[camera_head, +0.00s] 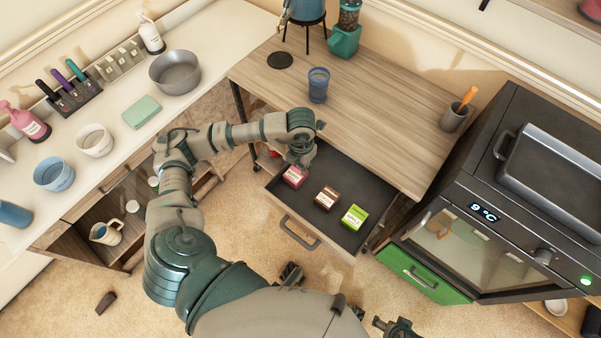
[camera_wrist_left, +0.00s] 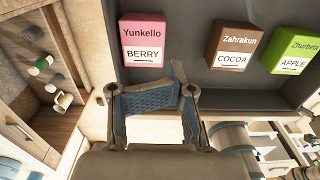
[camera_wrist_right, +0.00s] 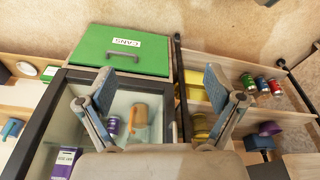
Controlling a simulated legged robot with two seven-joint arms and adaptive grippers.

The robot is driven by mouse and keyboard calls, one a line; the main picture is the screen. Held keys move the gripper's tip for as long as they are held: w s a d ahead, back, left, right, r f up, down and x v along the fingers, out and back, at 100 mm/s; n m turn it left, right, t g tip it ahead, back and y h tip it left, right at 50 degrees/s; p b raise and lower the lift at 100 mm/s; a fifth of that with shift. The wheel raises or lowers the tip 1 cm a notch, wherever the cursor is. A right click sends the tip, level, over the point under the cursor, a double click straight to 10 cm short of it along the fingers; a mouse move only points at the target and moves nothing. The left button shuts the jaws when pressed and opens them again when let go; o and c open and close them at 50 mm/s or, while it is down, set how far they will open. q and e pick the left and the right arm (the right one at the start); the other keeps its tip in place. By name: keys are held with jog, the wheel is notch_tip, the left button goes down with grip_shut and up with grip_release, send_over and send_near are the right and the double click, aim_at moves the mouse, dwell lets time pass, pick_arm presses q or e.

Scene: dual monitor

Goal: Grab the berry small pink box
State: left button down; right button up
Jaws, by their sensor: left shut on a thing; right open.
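The small pink berry box (camera_head: 294,176) stands at the left end of the open drawer (camera_head: 325,240). It also shows in the left wrist view (camera_wrist_left: 144,42), with "Yunkello BERRY" readable. My left gripper (camera_head: 301,154) is over that end of the drawer. In the left wrist view its fingers (camera_wrist_left: 172,85) are closed together by the box's lower right corner; the contact itself is hard to make out. The brown cocoa box (camera_head: 326,197) and the green apple box (camera_head: 353,217) stand to the right. My right gripper (camera_wrist_right: 158,88) is open and empty.
The wooden desktop (camera_head: 380,120) lies above the drawer, with a blue cup (camera_head: 318,85) on it. The oven (camera_head: 490,220) and a green drawer front (camera_head: 425,275) are to the right. The white counter (camera_head: 105,170) is at left.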

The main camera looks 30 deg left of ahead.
pick_arm(q)
jog(key=shift+r, duration=1)
jog(key=shift+d, duration=0.1)
jog(key=shift+c, duration=1.9)
grip_release()
